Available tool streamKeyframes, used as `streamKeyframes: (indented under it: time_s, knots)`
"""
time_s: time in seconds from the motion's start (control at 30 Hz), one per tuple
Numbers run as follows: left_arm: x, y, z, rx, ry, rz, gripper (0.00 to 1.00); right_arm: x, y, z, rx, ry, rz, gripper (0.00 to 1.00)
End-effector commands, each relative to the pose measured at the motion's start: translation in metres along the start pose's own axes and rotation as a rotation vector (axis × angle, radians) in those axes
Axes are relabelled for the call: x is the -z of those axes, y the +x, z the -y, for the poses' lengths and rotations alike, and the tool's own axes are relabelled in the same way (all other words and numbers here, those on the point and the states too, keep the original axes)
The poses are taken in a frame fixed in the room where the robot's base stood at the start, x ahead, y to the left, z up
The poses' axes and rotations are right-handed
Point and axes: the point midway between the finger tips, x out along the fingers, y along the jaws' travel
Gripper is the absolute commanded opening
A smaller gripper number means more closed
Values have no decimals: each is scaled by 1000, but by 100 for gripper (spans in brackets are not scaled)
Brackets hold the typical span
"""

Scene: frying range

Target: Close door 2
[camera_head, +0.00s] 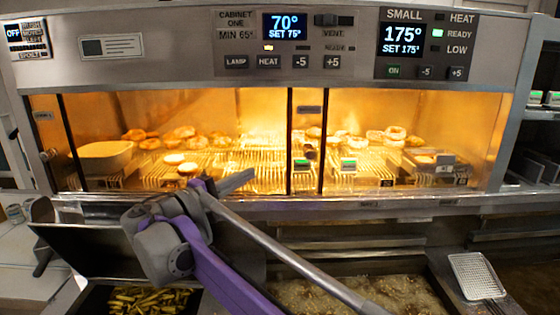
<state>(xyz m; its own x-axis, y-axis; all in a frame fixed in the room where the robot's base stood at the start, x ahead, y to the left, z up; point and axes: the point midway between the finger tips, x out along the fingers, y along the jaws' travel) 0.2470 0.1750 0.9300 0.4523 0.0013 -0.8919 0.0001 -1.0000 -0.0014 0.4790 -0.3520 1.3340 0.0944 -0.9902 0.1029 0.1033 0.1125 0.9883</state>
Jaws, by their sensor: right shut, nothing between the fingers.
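The heated cabinet (350,205) spans the view, with lit, glass-fronted bays under its control panel. Dark upright door frames show at the far left (70,140) and near the middle (321,140). A small knob-like part (311,154) sits between the middle uprights. I cannot read a door number, so I cannot tell which is door 2 or how far it stands open. My right gripper (240,181) is shut and empty in front of the left bay's lower edge, left of the middle uprights. I cannot tell whether it touches the front. My left gripper is not in view.
Buns and other food (180,134) lie on racks inside. A pale tub (105,157) stands in the left bay. Below are a fryer with bubbling oil (340,297), fries (140,300) and a wire basket (476,275) at right. My purple arm crosses the lower middle.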

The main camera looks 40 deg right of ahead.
Motion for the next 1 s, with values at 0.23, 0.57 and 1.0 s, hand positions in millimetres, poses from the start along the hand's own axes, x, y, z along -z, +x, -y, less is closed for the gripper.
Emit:
streamKeyframes:
  time_s: [0.23, 0.57, 1.0]
  knots:
    - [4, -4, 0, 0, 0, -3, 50, -1, 35, -3, -9, 0, 7, 0]
    - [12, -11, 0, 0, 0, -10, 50, -3, 104, -4, -7, 0, 5, 0]
    - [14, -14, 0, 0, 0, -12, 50, -28, 127, -2, -6, 0, 1, 0]
